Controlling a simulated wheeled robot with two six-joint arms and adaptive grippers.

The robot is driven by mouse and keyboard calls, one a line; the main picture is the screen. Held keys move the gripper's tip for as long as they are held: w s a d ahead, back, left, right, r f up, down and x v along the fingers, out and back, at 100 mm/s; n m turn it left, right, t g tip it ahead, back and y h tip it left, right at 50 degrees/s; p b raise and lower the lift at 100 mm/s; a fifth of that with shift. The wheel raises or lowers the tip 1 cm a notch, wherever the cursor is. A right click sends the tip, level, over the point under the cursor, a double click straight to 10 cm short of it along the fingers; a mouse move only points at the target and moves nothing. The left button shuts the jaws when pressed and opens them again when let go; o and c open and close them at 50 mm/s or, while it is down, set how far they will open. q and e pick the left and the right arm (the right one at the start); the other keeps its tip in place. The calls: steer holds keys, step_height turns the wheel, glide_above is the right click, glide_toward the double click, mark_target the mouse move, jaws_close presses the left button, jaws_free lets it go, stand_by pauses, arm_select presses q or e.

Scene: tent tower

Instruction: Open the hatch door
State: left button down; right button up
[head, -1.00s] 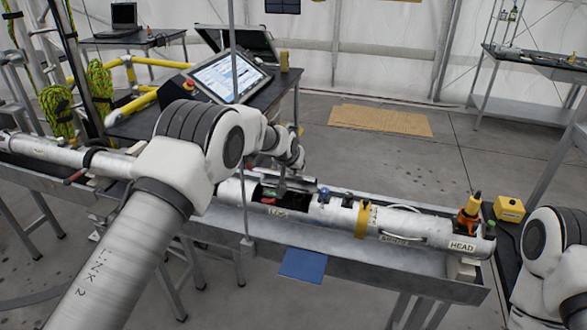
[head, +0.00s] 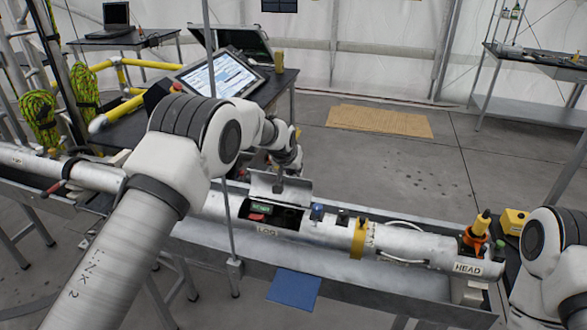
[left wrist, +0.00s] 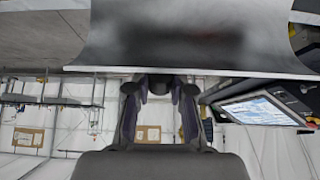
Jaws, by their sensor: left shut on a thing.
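The hatch door (head: 264,186) is a curved metal panel on the silver tube (head: 338,236). It stands raised at the far side of the opening (head: 262,211), which shows a green part and a red part inside. My left gripper (head: 277,180) is at the door's edge, shut on it; its fingers are small and partly hidden in the head view. In the left wrist view the door (left wrist: 200,35) fills the top, with the fingers (left wrist: 160,85) meeting its edge. My right gripper is out of view; only part of my right arm shows.
The tube lies in a long metal trough (head: 400,268). A yellow strap (head: 359,237) and an orange-and-yellow tool (head: 478,228) are to the right. A black table with a tablet (head: 217,76) stands behind my left arm. A blue pad (head: 294,288) is at the front.

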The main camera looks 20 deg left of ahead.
arm_select(q)
steer(key=shift+f, duration=0.15)
steer(key=c, duration=1)
jaws_free()
steer(key=v, duration=1.2)
steer(key=shift+w, duration=0.15)
